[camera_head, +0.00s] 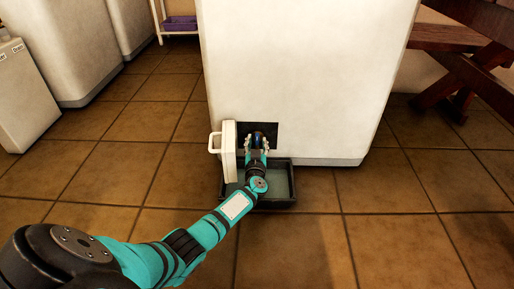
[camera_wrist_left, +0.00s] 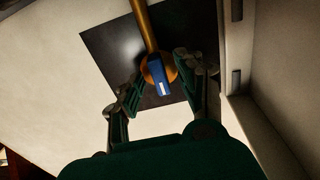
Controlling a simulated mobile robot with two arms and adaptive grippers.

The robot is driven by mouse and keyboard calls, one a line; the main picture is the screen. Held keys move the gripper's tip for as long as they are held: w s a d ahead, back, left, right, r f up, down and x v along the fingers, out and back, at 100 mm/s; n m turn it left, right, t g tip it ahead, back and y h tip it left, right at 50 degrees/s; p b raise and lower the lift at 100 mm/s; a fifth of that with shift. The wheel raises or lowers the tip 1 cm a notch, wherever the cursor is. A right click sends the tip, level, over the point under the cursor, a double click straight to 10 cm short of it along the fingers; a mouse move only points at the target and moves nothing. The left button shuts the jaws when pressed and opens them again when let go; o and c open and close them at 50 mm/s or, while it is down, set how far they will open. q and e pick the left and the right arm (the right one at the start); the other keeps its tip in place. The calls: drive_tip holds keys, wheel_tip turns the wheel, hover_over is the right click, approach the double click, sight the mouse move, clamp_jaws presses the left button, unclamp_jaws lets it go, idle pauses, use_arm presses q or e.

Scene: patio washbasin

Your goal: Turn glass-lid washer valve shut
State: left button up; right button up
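The white washer (camera_head: 300,65) stands ahead, with a dark square recess (camera_head: 271,131) low in its front. In the recess is a valve with a blue handle (camera_head: 258,137). In the left wrist view the blue handle (camera_wrist_left: 158,77) sits on a brass pipe (camera_wrist_left: 145,25) against the dark recess. My left gripper (camera_head: 257,146) reaches to the recess; it also shows in the left wrist view (camera_wrist_left: 160,82). Its fingers are spread either side of the handle, with visible gaps, so it looks open and not gripping. The washer's lid is out of view. My right gripper is not in view.
A white access door (camera_head: 229,152) with a loop handle stands open just left of the recess. A dark shallow tray (camera_head: 284,204) lies on the tiles below. Other white machines (camera_head: 65,45) stand left, and a wooden bench (camera_head: 470,75) right. The tiled floor between is clear.

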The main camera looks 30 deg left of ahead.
use_arm(q)
drive_tip(key=shift+c, duration=0.4)
clamp_jaws()
drive_tip(key=shift+n, duration=0.3)
drive_tip(key=shift+n+p, duration=0.3)
drive_tip(key=shift+n, duration=0.6)
drive_tip(key=n, duration=0.3)
drive_tip(key=shift+d+f+n, duration=0.1)
drive_tip(key=shift+n, duration=0.2)
drive_tip(key=n, duration=0.5)
drive_tip(key=shift+n+b, duration=0.3)
drive_tip(key=shift+b, duration=0.05)
drive_tip(key=n+b, duration=0.1)
drive_tip(key=n, duration=0.5)
